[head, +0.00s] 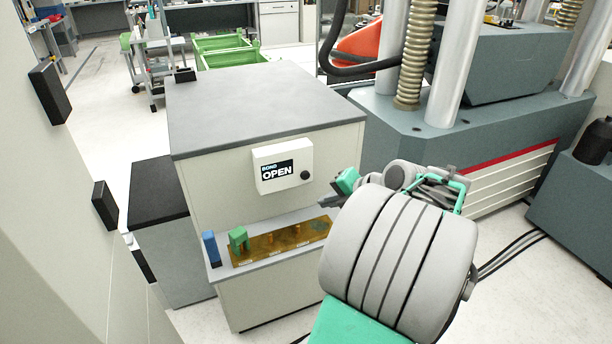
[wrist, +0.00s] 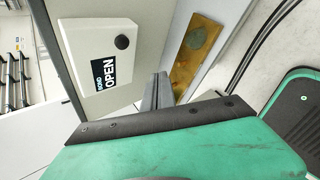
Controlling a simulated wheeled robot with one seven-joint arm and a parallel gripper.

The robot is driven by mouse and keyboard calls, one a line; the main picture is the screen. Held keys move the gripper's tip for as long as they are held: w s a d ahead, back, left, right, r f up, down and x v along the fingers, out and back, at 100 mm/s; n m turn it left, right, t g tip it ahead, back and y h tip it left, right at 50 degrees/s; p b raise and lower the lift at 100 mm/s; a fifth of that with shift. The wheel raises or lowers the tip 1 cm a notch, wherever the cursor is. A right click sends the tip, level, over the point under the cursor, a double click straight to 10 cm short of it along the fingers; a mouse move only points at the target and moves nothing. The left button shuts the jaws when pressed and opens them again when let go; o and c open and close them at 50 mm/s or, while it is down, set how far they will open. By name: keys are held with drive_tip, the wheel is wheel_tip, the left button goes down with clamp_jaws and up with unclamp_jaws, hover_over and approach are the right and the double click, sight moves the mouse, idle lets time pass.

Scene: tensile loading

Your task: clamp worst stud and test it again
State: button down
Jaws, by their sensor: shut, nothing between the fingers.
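My gripper (head: 328,202) is shut and empty, in front of the cabinet and near the right end of its shelf. Its closed fingers also show in the wrist view (wrist: 158,90). A brown-gold strip (head: 280,243) lies on the shelf, with small orange-brown studs (head: 297,233) standing on it. A green block (head: 238,239) stands at its left end. In the wrist view the strip (wrist: 187,68) shows a greenish round patch. A white box (head: 283,167) on the cabinet front reads "BOND OPEN" and has a dark knob (head: 305,175). I cannot tell which stud is worst.
A blue block (head: 210,248) stands at the shelf's left end. A large testing machine (head: 440,140) with columns and screws stands to the right. Black cables (head: 510,250) lie on the floor. Green crates (head: 225,50) are behind.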

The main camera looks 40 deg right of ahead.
sight(305, 176)
drive_tip(key=w+d, duration=0.2)
drive_tip(key=w, duration=0.5)
drive_tip(key=shift+w+p, duration=0.25)
drive_tip(key=shift+p, duration=0.2)
drive_tip(key=shift+d+f, duration=0.1)
idle(1.4)
drive_tip(key=shift+w+d+b, duration=0.15)
drive_tip(key=shift+w+b, duration=0.3)
drive_tip(key=shift+b, duration=0.15)
